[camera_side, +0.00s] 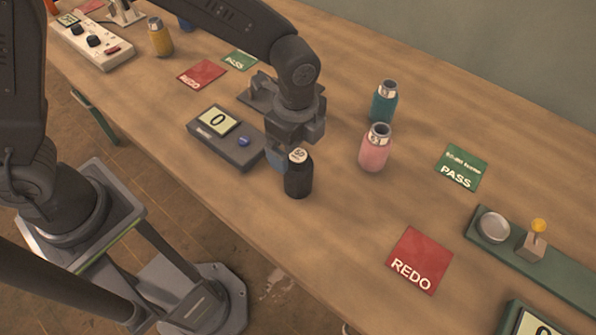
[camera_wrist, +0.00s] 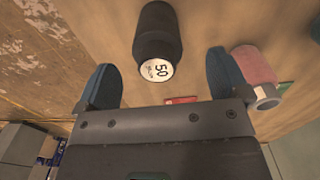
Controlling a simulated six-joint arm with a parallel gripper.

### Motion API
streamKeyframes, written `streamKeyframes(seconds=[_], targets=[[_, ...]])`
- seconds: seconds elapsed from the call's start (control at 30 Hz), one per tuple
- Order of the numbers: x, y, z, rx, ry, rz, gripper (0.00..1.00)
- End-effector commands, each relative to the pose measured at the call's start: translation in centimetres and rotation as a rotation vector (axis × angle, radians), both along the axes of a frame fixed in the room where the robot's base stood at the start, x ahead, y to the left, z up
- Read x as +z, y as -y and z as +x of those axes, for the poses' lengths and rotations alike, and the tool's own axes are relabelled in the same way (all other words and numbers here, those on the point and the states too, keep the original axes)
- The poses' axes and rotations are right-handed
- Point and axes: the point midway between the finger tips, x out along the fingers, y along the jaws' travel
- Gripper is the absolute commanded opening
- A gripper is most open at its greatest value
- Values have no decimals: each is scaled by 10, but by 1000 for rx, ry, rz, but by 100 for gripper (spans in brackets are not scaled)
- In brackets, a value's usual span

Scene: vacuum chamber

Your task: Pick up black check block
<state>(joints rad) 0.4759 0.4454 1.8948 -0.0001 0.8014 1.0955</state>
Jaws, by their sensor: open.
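The black check block (camera_side: 298,181) is a dark, bottle-shaped piece with a pale label on top. It stands upright on the wooden table near its front edge. In the wrist view the black block (camera_wrist: 158,35) shows its label reading 50. My gripper (camera_side: 290,152) is low, right behind and beside the black block in the side view. In the wrist view my gripper (camera_wrist: 164,80) has its two blue fingers wide apart, with the block's label end in line with the gap between them. I cannot tell whether a finger touches the block.
A grey display box (camera_side: 226,138) reading 0 stands close left of my gripper. A pink block (camera_side: 374,153) and a teal block (camera_side: 384,104) stand to the right. Red REDO (camera_side: 420,260) and green PASS (camera_side: 462,168) cards lie flat. Bare table lies between block and REDO card.

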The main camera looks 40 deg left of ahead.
Motion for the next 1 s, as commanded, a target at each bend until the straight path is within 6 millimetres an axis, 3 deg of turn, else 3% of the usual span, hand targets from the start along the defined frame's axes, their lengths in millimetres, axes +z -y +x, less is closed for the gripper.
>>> streamKeyframes(seconds=[0.37, 0.67, 1.0], targets=[[-47, 8, -5, 0, -2, 1, 94], [-52, 8, -5, 1, 0, 0, 94], [-52, 8, -5, 1, 0, 0, 63]])
